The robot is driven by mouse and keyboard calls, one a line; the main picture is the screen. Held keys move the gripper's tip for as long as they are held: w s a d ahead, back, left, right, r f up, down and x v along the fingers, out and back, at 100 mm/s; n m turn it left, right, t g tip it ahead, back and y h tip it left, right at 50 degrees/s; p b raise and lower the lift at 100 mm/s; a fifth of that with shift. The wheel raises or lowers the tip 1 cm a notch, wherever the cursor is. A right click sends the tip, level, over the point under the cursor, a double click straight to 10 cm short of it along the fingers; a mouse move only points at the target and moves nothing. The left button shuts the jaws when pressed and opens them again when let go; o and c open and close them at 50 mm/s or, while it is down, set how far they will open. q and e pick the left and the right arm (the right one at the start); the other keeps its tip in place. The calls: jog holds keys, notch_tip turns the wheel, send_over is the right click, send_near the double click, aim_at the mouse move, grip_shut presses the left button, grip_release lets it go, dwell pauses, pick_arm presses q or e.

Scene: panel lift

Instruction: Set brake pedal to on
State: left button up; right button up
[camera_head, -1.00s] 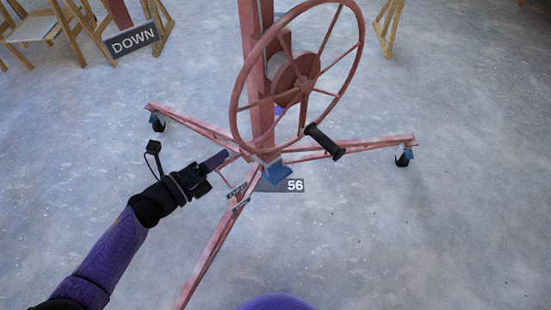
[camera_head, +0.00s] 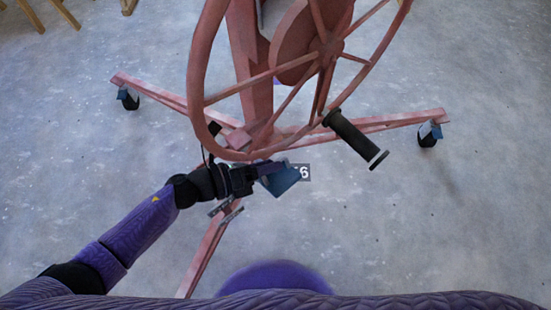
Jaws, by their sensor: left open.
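The blue brake pedal (camera_head: 284,181) sits low at the foot of the red panel lift's column (camera_head: 249,75). My left gripper (camera_head: 268,169) is at the pedal's left upper edge, with its fingers overlapping it in the picture. I cannot tell whether they touch it. The left gripper is open with nothing seen between its fingers, and it hides part of the pedal. My right gripper is not in view.
The large red hand wheel (camera_head: 197,85) with its black handle (camera_head: 352,136) hangs over the pedal area. Red legs spread out to casters at left (camera_head: 128,98) and right (camera_head: 429,134), and one leg (camera_head: 208,254) runs toward me.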

pick_arm(q)
jog(key=shift+x, duration=1.05)
grip_shut()
jog(key=shift+r, duration=0.1)
dwell(0.5)
